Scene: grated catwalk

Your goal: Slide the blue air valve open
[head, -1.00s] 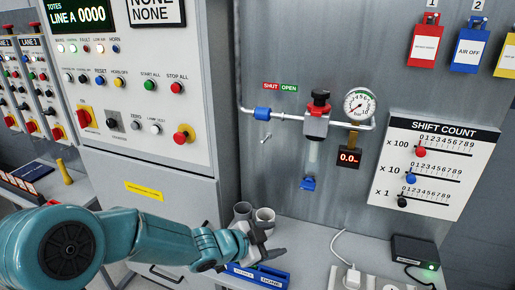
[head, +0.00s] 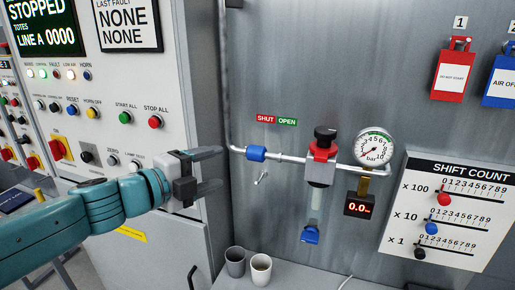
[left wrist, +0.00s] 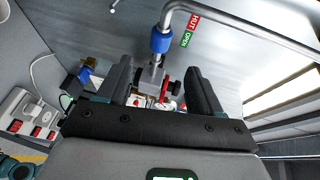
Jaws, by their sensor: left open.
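The blue air valve (head: 256,153) is a blue sleeve around a thin metal pipe, near the pipe's left bend. It sits below the SHUT half of the red and green SHUT/OPEN label (head: 277,120). In the left wrist view the blue valve (left wrist: 162,39) shows beyond the fingers, near the top middle. My left gripper (head: 221,168) is open and empty, just left of the valve in the head view, fingers pointing right. Its fingers also show in the left wrist view (left wrist: 160,76), spread apart. They appear clear of the valve. My right gripper is not in view.
Right of the valve on the pipe are a regulator (head: 322,158) with red and black parts and a round gauge (head: 374,147). A small hook (head: 261,178) is below the pipe. Cups (head: 261,268) stand on the bench below. A control cabinet (head: 140,70) is at left.

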